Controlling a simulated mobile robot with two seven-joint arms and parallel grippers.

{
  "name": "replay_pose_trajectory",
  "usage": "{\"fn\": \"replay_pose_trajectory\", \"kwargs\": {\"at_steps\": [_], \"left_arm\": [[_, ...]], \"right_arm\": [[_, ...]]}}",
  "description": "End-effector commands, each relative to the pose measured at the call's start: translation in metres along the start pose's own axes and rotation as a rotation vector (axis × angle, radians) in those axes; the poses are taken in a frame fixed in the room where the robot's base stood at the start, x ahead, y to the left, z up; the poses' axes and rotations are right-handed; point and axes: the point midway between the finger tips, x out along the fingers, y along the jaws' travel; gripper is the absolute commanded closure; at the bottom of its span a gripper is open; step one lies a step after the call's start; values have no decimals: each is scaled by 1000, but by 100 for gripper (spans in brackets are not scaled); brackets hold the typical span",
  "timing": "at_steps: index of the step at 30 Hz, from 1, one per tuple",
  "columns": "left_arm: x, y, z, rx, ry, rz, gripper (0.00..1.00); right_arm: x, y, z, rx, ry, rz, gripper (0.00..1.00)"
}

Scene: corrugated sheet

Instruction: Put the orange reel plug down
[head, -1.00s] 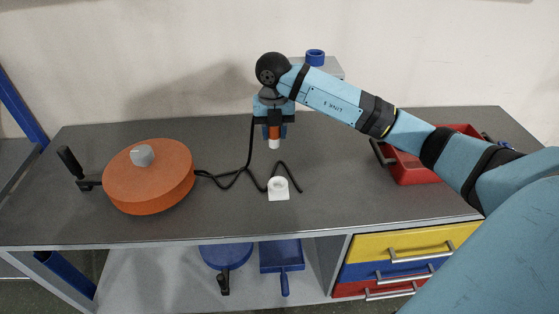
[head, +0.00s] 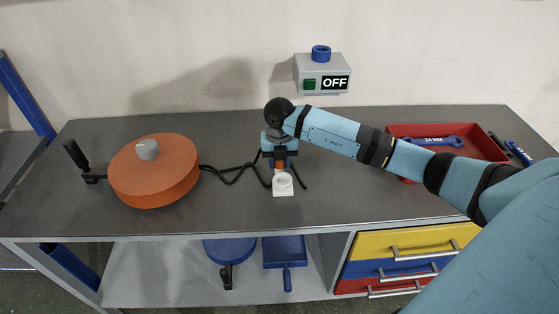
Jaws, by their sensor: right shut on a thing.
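My right gripper (head: 279,160) points down over the middle of the bench and is shut on the orange plug (head: 279,167). The plug is upright, just behind and above a small white holder (head: 283,185) on the bench top; I cannot tell if the plug touches the bench. A black cable (head: 232,173) runs from the plug area along the bench to the orange reel (head: 154,172). The reel lies flat at the left, with a grey knob on top and a black crank handle at its left. My left gripper is not in view.
A red tray (head: 398,133) with a blue wrench (head: 436,141) stands on the right of the bench (head: 230,215). A grey box marked OFF (head: 322,74) is on the wall. Drawers and a shelf with blue items are below. The bench front is clear.

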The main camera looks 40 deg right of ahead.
Motion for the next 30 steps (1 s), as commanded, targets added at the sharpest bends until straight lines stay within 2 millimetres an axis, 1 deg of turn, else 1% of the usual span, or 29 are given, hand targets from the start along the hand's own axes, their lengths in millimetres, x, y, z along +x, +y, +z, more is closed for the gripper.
{"fn": "replay_pose_trajectory", "kwargs": {"at_steps": [5, 6, 8, 9, 16, 20, 23, 30], "left_arm": [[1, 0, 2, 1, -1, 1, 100], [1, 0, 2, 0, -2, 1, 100], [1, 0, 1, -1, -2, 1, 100], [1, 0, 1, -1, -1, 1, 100], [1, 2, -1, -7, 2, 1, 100], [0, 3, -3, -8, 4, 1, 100], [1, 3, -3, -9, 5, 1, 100], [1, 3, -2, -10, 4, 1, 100]], "right_arm": [[4, 0, 0, 0, 0, -1, 90], [3, 0, 0, 0, 0, -1, 58], [3, 0, 0, 0, 0, -1, 45], [3, 0, 0, 0, 0, -1, 40], [2, 0, 0, 1, 0, 0, 40], [-5, 0, 0, 0, -2, 1, 40], [-19, 0, 1, 1, -3, 1, 40], [-72, 0, 1, 0, -4, 2, 40]]}}
